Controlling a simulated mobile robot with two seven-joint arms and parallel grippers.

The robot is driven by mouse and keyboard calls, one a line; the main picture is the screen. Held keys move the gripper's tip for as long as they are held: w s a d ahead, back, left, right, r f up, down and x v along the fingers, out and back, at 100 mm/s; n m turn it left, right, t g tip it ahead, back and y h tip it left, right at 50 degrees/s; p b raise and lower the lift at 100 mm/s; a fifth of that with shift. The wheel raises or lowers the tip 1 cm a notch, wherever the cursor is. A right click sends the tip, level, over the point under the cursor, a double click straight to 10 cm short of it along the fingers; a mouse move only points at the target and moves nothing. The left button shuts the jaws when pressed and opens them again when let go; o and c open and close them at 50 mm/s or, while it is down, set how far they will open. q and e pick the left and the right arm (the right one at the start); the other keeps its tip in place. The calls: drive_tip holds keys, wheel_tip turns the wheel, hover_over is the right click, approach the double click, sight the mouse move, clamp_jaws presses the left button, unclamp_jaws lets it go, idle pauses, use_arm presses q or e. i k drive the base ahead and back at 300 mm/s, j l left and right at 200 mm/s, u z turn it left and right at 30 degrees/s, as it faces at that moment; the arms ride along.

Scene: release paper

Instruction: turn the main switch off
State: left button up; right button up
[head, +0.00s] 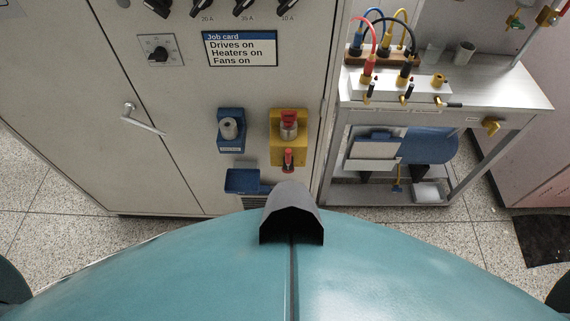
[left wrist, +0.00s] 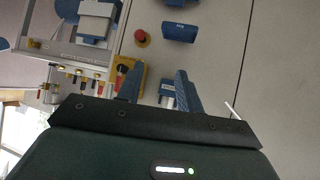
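A yellow box with a red switch handle (head: 289,122) is on the grey cabinet front, near its right edge. Its handle's exact position is too small to tell. It also shows in the left wrist view as a yellow box (left wrist: 137,88), partly behind a finger. My left gripper (left wrist: 158,70) is open and empty, with its two fingers apart in front of the cabinet. A blue holder with a grey cylinder (head: 229,129) is left of the yellow box; in the left wrist view the blue holder (left wrist: 167,94) shows between the fingers. My right gripper is in neither view.
A red round-topped piece (head: 288,157) projects below the yellow box, and a blue tray (head: 242,181) is lower left of it. A door handle (head: 143,119) sticks out at left. A job card (head: 240,48) is above. A metal bench (head: 500,95) with cables stands right.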

sight(287, 159)
drive_tip(key=j+z, duration=0.2)
drive_tip(key=z, duration=0.25)
drive_tip(key=j+z, duration=0.25)
drive_tip(key=z, duration=0.2)
drive_tip(key=j+z, duration=0.2)
drive_tip(key=z, duration=0.25)
drive_tip(key=k+j+z, duration=0.15)
drive_tip(key=j, duration=0.2)
drive_tip(key=j+z, duration=0.15)
drive_tip(key=j, duration=0.2)
drive_tip(key=k+j+z, duration=0.15)
drive_tip(key=j, duration=0.15)
drive_tip(key=i+j, duration=0.2)
drive_tip(key=j, duration=0.15)
